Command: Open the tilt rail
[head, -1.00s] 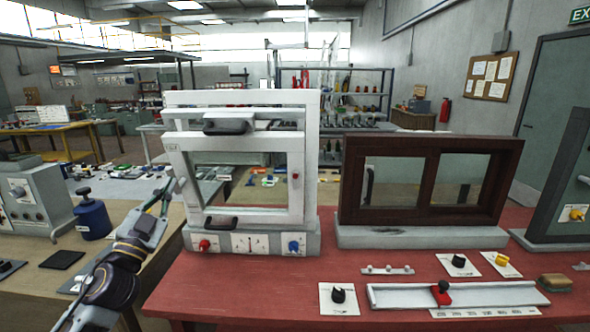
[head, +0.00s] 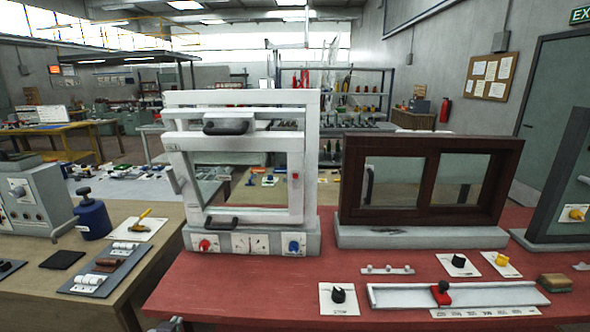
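The white window frame (head: 312,150) stands upright on a grey base at the left of the red table. A white rail with a black handle (head: 228,127) crosses its upper part; I cannot tell for sure that this is the tilt rail. A second black handle (head: 221,223) sits on the frame's lower edge. A grey lever (head: 173,180) sticks out at the frame's left side, with nothing touching it. Only a small grey part, likely of my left gripper (head: 175,324), shows at the bottom edge, well below the frame. My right gripper is out of view.
A brown two-pane window (head: 430,143) stands to the right on its own base. A slider track (head: 400,296) and several knobs lie in front of it. A blue canister (head: 92,218) stands on the left bench. The red table's front left is clear.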

